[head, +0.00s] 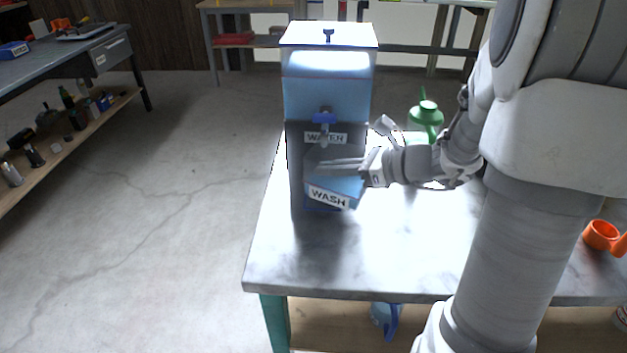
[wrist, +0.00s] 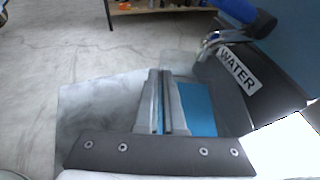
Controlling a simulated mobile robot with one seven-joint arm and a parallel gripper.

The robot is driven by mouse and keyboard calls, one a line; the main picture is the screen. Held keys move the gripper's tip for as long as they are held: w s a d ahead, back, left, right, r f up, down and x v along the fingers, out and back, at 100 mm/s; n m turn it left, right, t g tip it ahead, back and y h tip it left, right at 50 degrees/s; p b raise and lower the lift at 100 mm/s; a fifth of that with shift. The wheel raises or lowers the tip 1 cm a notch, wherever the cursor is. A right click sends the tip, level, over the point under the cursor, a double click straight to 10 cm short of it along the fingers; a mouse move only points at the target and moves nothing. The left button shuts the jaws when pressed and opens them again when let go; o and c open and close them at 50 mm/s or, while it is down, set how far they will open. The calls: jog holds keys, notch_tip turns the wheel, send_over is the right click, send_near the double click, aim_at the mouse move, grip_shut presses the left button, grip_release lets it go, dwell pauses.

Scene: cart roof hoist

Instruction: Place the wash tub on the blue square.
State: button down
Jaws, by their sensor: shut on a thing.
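The blue wash tub (head: 350,188), with a tilted WASH label, is at the left part of the white table, in front of the water dispenser (head: 300,98). My gripper (head: 325,168) reaches in from the right and is shut on the tub's upper edge. In the wrist view, blue (wrist: 199,112) shows just right of my closed fingers (wrist: 160,100). The tub looks tilted; whether its base touches anything is unclear. I cannot pick out the blue square for certain; a darker blue strip shows below the label, perhaps part of it.
The dispenser has a blue-handled tap (head: 325,117) and a dark front with a WATER label (head: 325,138), close behind my fingers. A green container (head: 426,113) stands behind my arm. An orange mug (head: 600,235) is at the right. The table's (head: 400,262) front middle is clear.

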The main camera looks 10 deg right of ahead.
aim_at(316, 163)
jog(key=shift+w+a, duration=1.05)
jog(key=shift+a, duration=0.15)
jog(key=shift+w+a+f+b, duration=0.1)
jog(key=shift+f+b, duration=0.45)
jog(key=shift+f, duration=0.3)
jog(key=shift+w+a+f+b, duration=0.1)
jog(key=shift+f+b, duration=0.45)
jog(key=shift+f, duration=0.3)
jog(key=c, duration=1.5)
grip_release()
jog(key=shift+f, duration=0.25)
jog(key=o, duration=0.5)
jog(key=shift+r, duration=0.1)
jog(key=shift+s+d+r, duration=0.15)
jog(key=shift+d+r, duration=0.1)
jog(key=shift+r, duration=0.05)
jog(key=p+v, duration=0.3)
jog(key=v, duration=0.8)
jog(key=shift+s+d, duration=0.15)
jog(key=shift+s, duration=0.05)
